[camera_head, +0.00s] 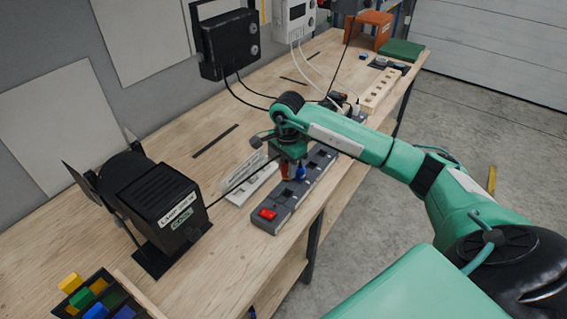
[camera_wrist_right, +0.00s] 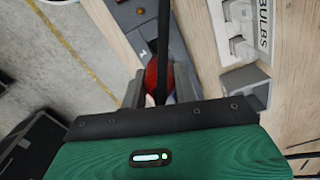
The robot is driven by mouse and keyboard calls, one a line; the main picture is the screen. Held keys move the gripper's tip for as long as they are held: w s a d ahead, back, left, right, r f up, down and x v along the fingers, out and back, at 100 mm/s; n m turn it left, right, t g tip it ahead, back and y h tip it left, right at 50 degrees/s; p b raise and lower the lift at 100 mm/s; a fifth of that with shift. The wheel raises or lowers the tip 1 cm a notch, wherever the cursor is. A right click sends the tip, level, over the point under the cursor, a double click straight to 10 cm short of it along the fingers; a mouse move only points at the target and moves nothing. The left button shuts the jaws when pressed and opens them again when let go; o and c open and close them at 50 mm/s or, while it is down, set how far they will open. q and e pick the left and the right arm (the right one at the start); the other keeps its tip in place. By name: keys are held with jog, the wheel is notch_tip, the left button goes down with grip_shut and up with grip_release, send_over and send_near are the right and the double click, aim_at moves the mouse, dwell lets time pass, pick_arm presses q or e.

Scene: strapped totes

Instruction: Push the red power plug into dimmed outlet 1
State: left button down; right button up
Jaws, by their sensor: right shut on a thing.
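The red power plug (camera_wrist_right: 158,76) is between the fingers of my right gripper (camera_wrist_right: 158,88), which is shut on it, and a black cable runs up across it in the right wrist view. In the head view the plug shows as a small red patch (camera_head: 285,170) under my right gripper (camera_head: 292,173), over the grey power strip (camera_head: 292,192). The strip (camera_wrist_right: 125,14) lies beyond the plug in the right wrist view. The gripper hides the socket below the plug, so I cannot tell whether its prongs touch the strip. My left gripper is out of view.
A red switch (camera_head: 267,213) is on the strip's near end. A white tray marked BULBS (camera_wrist_right: 240,28) lies beside it. A black lamp box (camera_head: 170,205) stands left, and a bin of coloured blocks (camera_head: 97,297) at bottom left. The table's edge is close on the right.

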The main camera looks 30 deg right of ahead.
aim_at(287, 180)
jog(key=shift+s+f, duration=0.2)
jog(key=shift+f, duration=0.3)
jog(key=shift+f+b, duration=0.35)
jog(key=shift+f, duration=0.05)
jog(key=shift+w+f+b, duration=0.1)
jog(key=shift+f+b, duration=0.2)
jog(key=shift+f, duration=1.05)
jog(key=shift+f, duration=0.1)
jog(key=shift+f+b, duration=1.65)
jog(key=shift+b, duration=0.25)
jog(key=o, duration=1.2)
jog(key=shift+c, duration=0.2)
